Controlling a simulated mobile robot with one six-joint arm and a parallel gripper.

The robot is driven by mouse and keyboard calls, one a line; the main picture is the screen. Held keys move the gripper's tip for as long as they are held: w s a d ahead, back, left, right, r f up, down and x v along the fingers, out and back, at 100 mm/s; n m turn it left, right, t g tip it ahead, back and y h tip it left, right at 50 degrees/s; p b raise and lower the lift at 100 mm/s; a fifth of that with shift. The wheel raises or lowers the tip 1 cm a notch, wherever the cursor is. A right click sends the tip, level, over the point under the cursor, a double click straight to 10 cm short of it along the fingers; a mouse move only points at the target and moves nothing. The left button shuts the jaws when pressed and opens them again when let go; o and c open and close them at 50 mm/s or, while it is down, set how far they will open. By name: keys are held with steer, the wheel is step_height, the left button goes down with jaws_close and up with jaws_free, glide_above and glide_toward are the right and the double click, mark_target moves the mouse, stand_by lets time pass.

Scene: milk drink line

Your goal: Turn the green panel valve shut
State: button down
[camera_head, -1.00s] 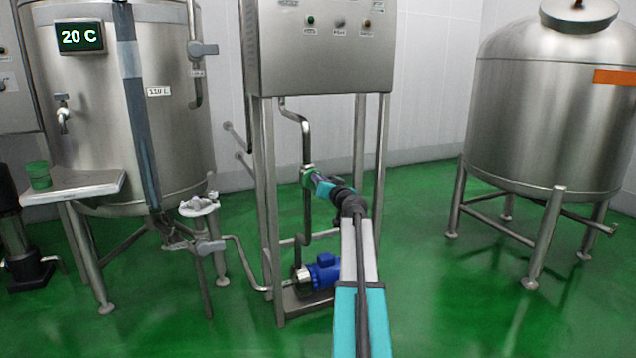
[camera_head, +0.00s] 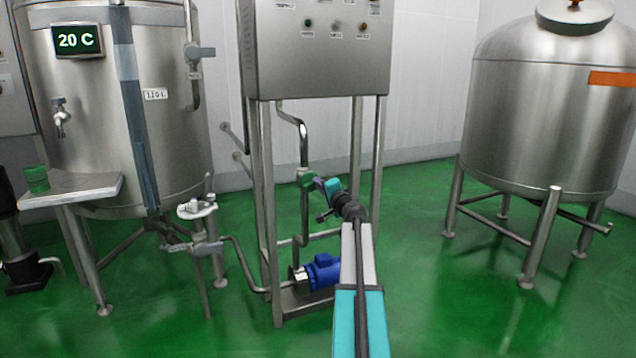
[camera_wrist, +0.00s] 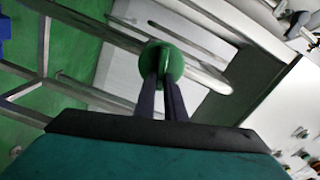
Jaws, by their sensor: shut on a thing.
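The green panel valve (camera_head: 305,179) sits on the vertical steel pipe under the control cabinet. In the wrist view the green valve handle (camera_wrist: 166,62) shows as a rounded green piece in front of the pipe. My gripper (camera_head: 316,182) reaches the valve from the right. In the wrist view its two dark fingers (camera_wrist: 162,88) are close together with their tips on the green handle, so it is shut on it. The fingertips are partly hidden by the handle. How far the handle is turned cannot be told.
The cabinet (camera_head: 318,50) stands on steel legs around the pipe. A blue pump (camera_head: 322,272) sits low beneath. Green floor is open at the right.

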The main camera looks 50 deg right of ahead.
steer(key=shift+w+f+m+p, duration=0.15)
steer(key=shift+m+p, duration=0.45)
steer(key=shift+m, duration=1.1)
steer(key=c, duration=1.8)
jaws_free()
steer(key=shift+f, duration=0.1)
steer(key=shift+p+v, duration=1.15)
steer(key=shift+v, duration=5.8)
steer(key=shift+w, duration=0.1)
